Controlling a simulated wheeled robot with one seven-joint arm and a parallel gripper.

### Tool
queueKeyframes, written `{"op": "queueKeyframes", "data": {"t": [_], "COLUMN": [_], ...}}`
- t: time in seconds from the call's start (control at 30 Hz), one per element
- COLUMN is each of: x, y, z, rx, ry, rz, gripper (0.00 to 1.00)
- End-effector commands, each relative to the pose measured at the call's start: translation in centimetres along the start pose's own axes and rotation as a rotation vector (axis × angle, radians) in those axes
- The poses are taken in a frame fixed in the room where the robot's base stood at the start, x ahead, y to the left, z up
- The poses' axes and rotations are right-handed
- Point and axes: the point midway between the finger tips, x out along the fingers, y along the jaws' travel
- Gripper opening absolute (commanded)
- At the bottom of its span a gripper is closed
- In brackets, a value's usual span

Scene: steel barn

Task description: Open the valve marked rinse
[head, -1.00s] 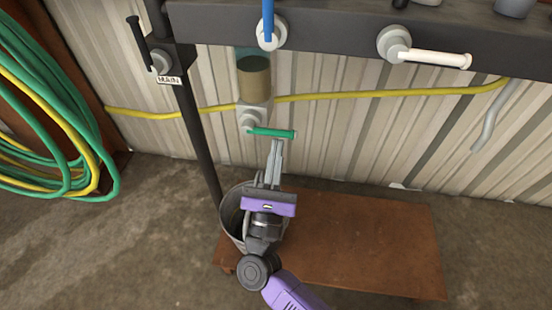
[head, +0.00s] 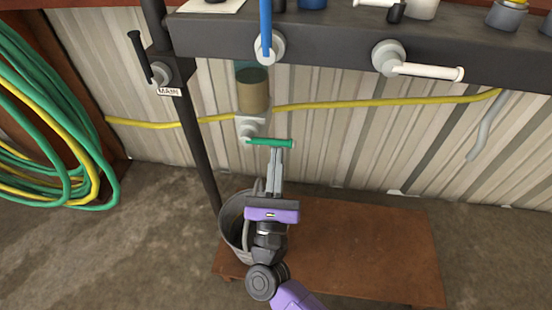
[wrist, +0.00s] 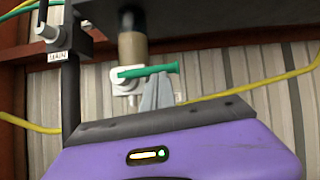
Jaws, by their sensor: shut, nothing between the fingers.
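A green lever handle (head: 270,142) on a grey valve body (head: 248,127) lies about level, pointing right, below a tan cylinder. It also shows in the wrist view (wrist: 148,71). My gripper (head: 276,152) is shut and empty, its fingertips at the green handle's right half; I cannot tell whether they touch it. In the wrist view the fingertips (wrist: 159,80) overlap the handle's lower side. A blue handle (head: 265,28) points up, and a white handle (head: 428,72) points right. A black handle (head: 138,56) stands over a label reading MAIN (head: 168,92). No rinse label is readable.
A dark beam (head: 330,50) carries the blue and white valves, with cups and jars above. A yellow hose (head: 390,103) crosses the corrugated wall. Coiled hoses (head: 50,150) hang left.

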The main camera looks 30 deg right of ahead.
Motion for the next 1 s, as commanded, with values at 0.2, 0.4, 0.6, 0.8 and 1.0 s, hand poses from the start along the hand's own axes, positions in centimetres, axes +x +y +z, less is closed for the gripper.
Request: {"op": "queueKeyframes", "data": {"t": [0.2, 0.4, 0.6, 0.8, 1.0], "x": [0.6, 1.4, 2.3, 3.1, 4.0], "y": [-0.5, -0.9, -1.1, -1.0, -0.5], "z": [0.8, 2.1, 3.3, 4.6, 5.8], "rx": [-0.079, -0.216, -0.376, -0.533, -0.687], "ry": [0.000, 0.001, 0.001, 0.001, 0.001], "rz": [0.050, 0.142, 0.248, 0.354, 0.459], "gripper": [0.00, 0.00, 0.00, 0.00, 0.00]}}
